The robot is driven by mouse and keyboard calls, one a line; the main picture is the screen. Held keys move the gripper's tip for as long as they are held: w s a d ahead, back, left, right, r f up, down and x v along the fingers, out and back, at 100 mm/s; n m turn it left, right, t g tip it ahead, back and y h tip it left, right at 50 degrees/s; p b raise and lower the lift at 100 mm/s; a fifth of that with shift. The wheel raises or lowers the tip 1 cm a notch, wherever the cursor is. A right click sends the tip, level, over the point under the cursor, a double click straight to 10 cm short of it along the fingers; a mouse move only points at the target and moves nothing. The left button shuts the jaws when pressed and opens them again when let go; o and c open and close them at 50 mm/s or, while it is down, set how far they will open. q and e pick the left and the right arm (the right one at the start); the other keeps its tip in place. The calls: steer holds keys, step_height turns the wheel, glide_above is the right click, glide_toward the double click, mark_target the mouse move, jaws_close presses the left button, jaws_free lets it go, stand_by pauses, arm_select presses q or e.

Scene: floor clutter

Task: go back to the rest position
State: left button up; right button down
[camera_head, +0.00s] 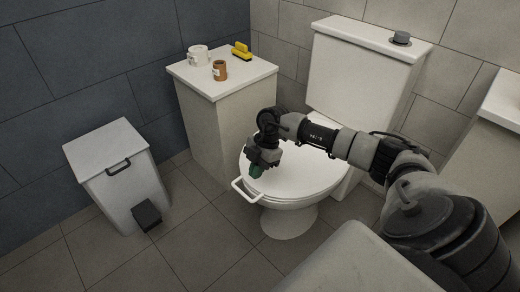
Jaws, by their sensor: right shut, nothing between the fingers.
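My right arm comes in from the lower right and reaches over the toilet. My right gripper (256,168) is shut and empty. It points down above the left part of the closed white toilet lid (310,172), close to the white handle (246,190) at the lid's front left edge. Whether the fingers touch the lid or handle, I cannot tell. A small dark green patch shows at the fingertips. My left gripper is not in view.
A white cabinet (215,125) left of the toilet carries a white roll (198,55), a brown container (220,70) and a yellow brush (242,51). A white pedal bin (115,185) stands at the left. The tiled floor (190,240) between is clear. A counter edge (503,100) shows at right.

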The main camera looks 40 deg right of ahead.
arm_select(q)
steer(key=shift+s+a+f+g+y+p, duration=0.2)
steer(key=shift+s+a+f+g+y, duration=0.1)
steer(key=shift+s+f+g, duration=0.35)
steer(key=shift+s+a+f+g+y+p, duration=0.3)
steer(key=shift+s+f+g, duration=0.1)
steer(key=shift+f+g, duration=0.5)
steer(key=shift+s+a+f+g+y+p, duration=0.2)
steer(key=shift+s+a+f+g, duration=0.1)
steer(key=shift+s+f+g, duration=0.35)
arm_select(e)
steer(key=shift+a+v, duration=0.15)
steer(key=shift+v, duration=1.25)
steer(key=shift+a+v, duration=0.1)
steer(key=shift+v, duration=1.3)
